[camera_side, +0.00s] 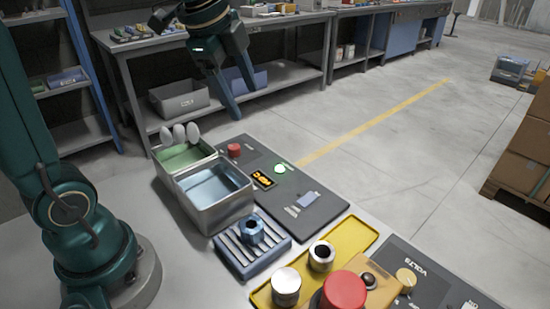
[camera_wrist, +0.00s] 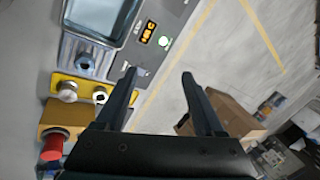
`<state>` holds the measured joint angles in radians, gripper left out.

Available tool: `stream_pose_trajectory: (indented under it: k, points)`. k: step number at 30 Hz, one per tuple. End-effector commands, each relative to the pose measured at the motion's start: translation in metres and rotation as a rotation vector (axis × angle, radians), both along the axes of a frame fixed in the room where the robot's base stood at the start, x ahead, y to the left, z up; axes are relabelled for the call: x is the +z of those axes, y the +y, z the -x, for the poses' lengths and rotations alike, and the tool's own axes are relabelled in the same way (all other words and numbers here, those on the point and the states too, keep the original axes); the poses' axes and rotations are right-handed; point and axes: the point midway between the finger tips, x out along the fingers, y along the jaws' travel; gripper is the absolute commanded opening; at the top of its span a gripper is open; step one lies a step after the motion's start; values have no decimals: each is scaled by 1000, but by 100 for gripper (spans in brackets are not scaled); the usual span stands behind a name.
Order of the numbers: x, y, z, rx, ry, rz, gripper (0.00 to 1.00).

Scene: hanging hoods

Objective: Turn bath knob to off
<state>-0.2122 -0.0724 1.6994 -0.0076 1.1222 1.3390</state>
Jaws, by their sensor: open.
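The bath is a metal tank (camera_side: 232,213) with bluish liquid, beside a dark control panel (camera_side: 325,213). The panel carries a red button (camera_side: 234,150), a lit green lamp (camera_side: 280,168), an orange display (camera_side: 264,180) and a small blue-grey knob or switch (camera_side: 308,199) with pale marks beside it. I cannot read its setting. The wrist view shows the display (camera_wrist: 148,32) and green lamp (camera_wrist: 165,42). My gripper (camera_side: 238,104) is open and empty, raised behind the panel in the side view, touching nothing. In the wrist view its fingers (camera_wrist: 159,71) are spread apart.
A green-lined bin (camera_side: 178,164) with white ovals adjoins the bath. A blue slotted block (camera_side: 236,262) holds a nut-like piece (camera_side: 251,229). A yellow tray (camera_side: 350,239) holds metal cylinders; a large red button (camera_side: 344,290) stands nearby. A second panel (camera_side: 447,279) has a cream knob.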

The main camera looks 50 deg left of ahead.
Motion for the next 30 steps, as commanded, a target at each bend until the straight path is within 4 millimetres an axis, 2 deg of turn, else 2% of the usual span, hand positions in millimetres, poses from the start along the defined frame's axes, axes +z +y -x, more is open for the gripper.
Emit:
stream_pose_trajectory:
  k: [3, 7, 12, 15, 21, 26, 30]
  points:
    - [-15, 28, -28, -88, 69, -43, 71]
    - [-38, 60, -52, -168, 140, -67, 71]
    - [-81, 103, -69, -203, 228, -55, 71]
    - [-107, 123, -71, -175, 268, -26, 71]
    - [-143, 141, -62, -125, 335, 27, 71]
    - [-158, 145, -59, -113, 345, 36, 71]
    - [-176, 145, -59, -113, 346, 37, 71]
